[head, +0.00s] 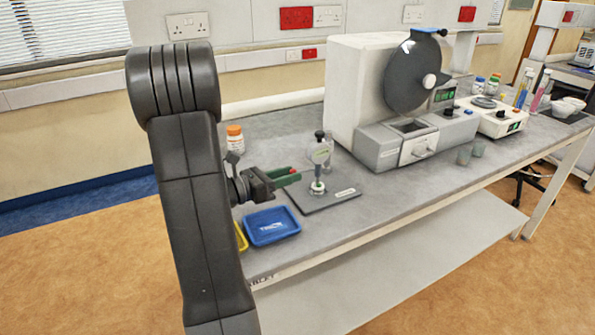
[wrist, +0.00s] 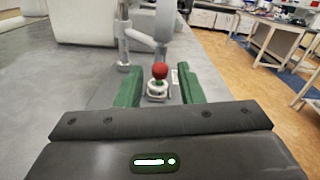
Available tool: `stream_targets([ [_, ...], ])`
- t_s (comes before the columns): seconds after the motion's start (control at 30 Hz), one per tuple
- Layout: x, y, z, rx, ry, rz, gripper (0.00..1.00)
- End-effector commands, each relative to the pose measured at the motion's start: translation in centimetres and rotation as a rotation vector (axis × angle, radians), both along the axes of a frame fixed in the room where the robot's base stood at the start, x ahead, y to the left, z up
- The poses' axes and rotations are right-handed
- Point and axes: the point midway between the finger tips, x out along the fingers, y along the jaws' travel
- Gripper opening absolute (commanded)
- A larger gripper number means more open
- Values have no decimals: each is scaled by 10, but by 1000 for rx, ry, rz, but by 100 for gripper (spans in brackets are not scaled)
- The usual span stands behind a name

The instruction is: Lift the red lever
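The red lever's round knob (wrist: 160,71) shows in the wrist view, in the gap between my green fingertips, with a clear space on each side. In the head view a small red spot (head: 294,171) shows at the green fingers, mostly hidden by them. The lever belongs to a small gauge (head: 320,154) with a round dial and a black top knob, standing on a dark base plate (head: 345,193). My gripper (head: 289,177) is open, level and just left of the gauge. Its fingers (wrist: 157,78) point toward the gauge, and I see no contact with the knob.
A blue tray (head: 272,226) lies at the bench's front edge, with a yellow tray (head: 240,236) partly behind my arm. An orange-capped bottle (head: 235,138) stands behind my gripper. A large white machine (head: 345,82) with a dark disc stands behind the gauge.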

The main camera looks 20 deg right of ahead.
Motion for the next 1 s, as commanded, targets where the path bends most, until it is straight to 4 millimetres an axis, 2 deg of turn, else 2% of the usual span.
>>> stream_targets([
  [0.1,2,-16,0,1,0,-2,34],
  [0.3,4,-30,0,1,0,-2,34],
  [0.67,5,-32,0,0,0,1,34],
  [0.83,5,-32,0,0,0,0,1],
  [1.0,5,-32,0,1,0,0,0],
])
